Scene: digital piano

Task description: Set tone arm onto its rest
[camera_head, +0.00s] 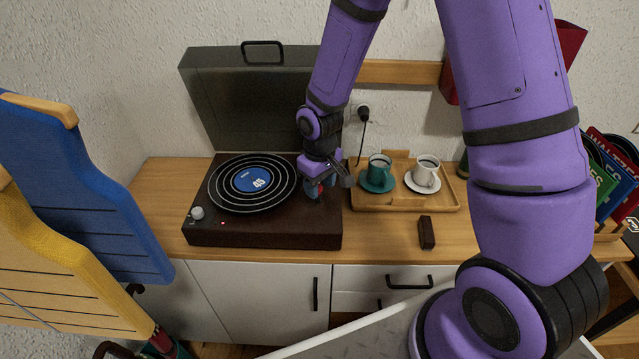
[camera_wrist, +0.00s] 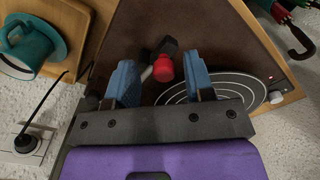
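The record player (camera_head: 265,235) stands on the wooden cabinet top with its lid (camera_head: 250,100) raised. A black record (camera_head: 252,183) with a blue label lies on its platter; part of it also shows in the wrist view (camera_wrist: 235,85). My gripper (camera_head: 314,189) is low over the player's right side, right of the record. In the wrist view my gripper (camera_wrist: 160,66) is open, its blue fingers apart. A red-tipped piece (camera_wrist: 163,68) with a thin pale rod and a black part, seemingly the tone arm, shows between the fingers. Contact cannot be told. The rest cannot be made out.
A wooden tray (camera_head: 400,203) with a teal cup (camera_head: 380,172) and a white cup (camera_head: 427,173) on saucers stands close to the right. A dark small block (camera_head: 427,232) lies in front of it. A plug and cord (camera_head: 363,115) hang behind. The cabinet's front right top is mostly clear.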

